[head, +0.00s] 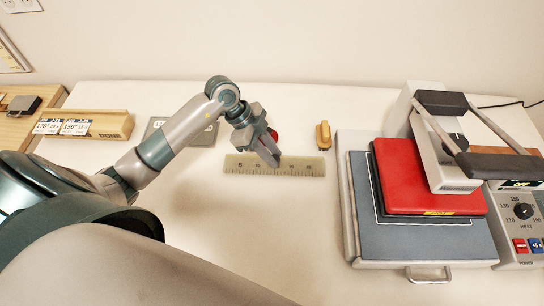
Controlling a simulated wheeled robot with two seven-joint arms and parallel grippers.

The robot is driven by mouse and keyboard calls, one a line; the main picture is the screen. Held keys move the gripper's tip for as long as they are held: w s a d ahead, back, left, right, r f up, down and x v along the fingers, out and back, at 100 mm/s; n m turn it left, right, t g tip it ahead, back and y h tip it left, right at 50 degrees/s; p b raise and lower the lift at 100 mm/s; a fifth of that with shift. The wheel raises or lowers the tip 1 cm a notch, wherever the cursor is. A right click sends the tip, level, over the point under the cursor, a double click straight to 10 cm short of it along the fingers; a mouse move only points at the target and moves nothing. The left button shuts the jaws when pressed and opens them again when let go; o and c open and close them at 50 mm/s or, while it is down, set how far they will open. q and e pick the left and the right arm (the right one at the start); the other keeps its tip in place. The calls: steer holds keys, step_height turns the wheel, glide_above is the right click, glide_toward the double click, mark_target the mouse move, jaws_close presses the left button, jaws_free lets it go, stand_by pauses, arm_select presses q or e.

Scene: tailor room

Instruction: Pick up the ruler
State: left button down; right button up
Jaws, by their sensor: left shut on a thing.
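The ruler (304,168) is a flat, pale olive strip with dark markings, near the middle of the white table in the head view. My left gripper (272,161) reaches down over it from the upper left. Its fingers are shut on the ruler around its middle, and they hide part of the markings. I cannot tell whether the ruler touches the table or is slightly raised. My right gripper is not in view.
A heat press (430,240) with a red pad (425,180) fills the right side. A small wooden-handled item (323,135) stands behind the ruler. A wooden block with labels (112,124) and a grey plate (205,138) lie left. The table front is clear.

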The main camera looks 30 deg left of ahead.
arm_select(q)
steer(key=r, duration=0.1)
steer(key=r+b, duration=0.1)
steer(key=r, duration=0.1)
steer(key=shift+s+d+r, duration=0.15)
steer(key=shift+s+d, duration=0.05)
steer(key=shift+d, duration=0.05)
steer(key=s+d+r+b, duration=0.3)
steer(key=s+d+r, duration=0.3)
steer(key=s+d, duration=0.1)
steer(key=shift+s+r, duration=0.35)
steer(key=shift+s, duration=0.4)
